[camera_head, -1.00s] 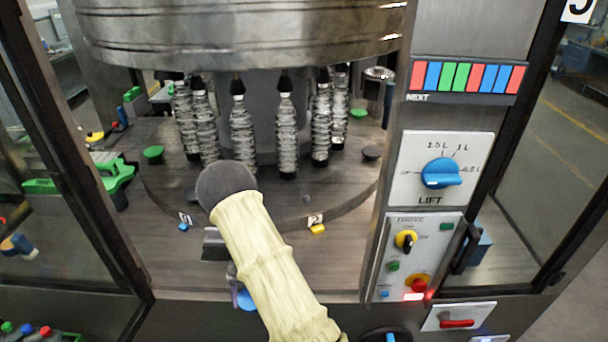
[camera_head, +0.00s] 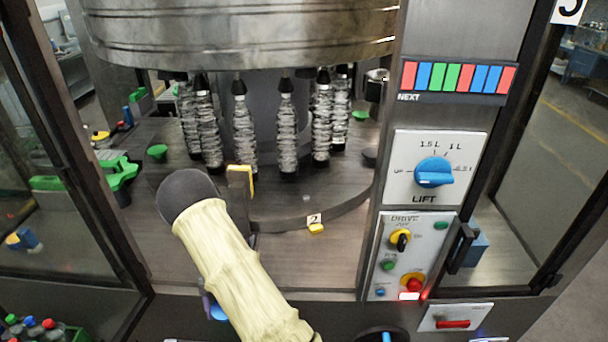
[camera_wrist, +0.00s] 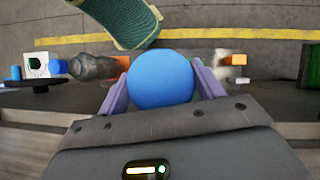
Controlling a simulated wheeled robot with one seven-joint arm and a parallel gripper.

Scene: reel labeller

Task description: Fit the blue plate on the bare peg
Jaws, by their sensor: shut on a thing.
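The blue plate (camera_wrist: 160,78) shows as a round blue disc in the wrist view, held between the two purple fingers of my gripper (camera_wrist: 160,68). In the head view only a bit of the blue plate (camera_head: 219,312) shows, with a purple finger beside it, left of my cream-sleeved arm; the arm hides the rest. The plate is apart from the round turntable (camera_head: 280,218). A small grey nub stands on the turntable near the tag 2; I cannot tell whether it is the bare peg. My arm covers the turntable's front left.
Several clear bottles (camera_head: 287,130) hang under the steel drum (camera_head: 240,35). Green discs sit at the turntable's left (camera_head: 157,152) and back right. An upright grey piece with a yellow edge (camera_head: 246,181) stands by my arm. The control column (camera_head: 435,170) bounds the right.

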